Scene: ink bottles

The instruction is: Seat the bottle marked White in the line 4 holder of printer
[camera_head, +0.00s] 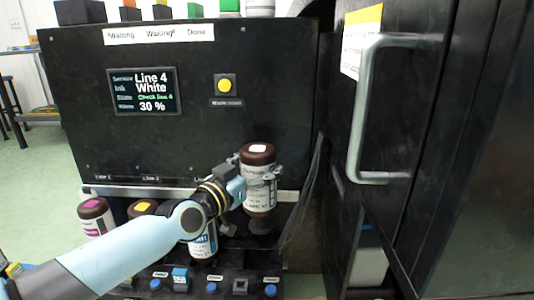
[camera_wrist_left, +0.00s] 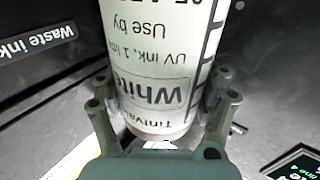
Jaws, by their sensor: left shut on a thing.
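The White bottle (camera_head: 258,190) is brown with a white label and a white patch on its upward end. It stands upright at the right end of the printer's row. My left gripper (camera_head: 257,172) is shut around its body. In the left wrist view the bottle (camera_wrist_left: 160,60) fills the middle, its label reading White upside down, between the fingers of my left gripper (camera_wrist_left: 163,100). A dark grey cup-like holder (camera_head: 262,226) shows directly below the bottle; I cannot tell whether they touch. The printer screen (camera_head: 144,91) reads Line 4, White, 30 %. My right gripper is out of view.
Bottles with magenta (camera_head: 94,216) and yellow (camera_head: 142,208) patches stand at the left of the row. Another bottle (camera_head: 204,243) is partly hidden by my left arm. Blue knobs (camera_head: 270,290) line the front. A dark cabinet door with a handle (camera_head: 362,120) stands close on the right.

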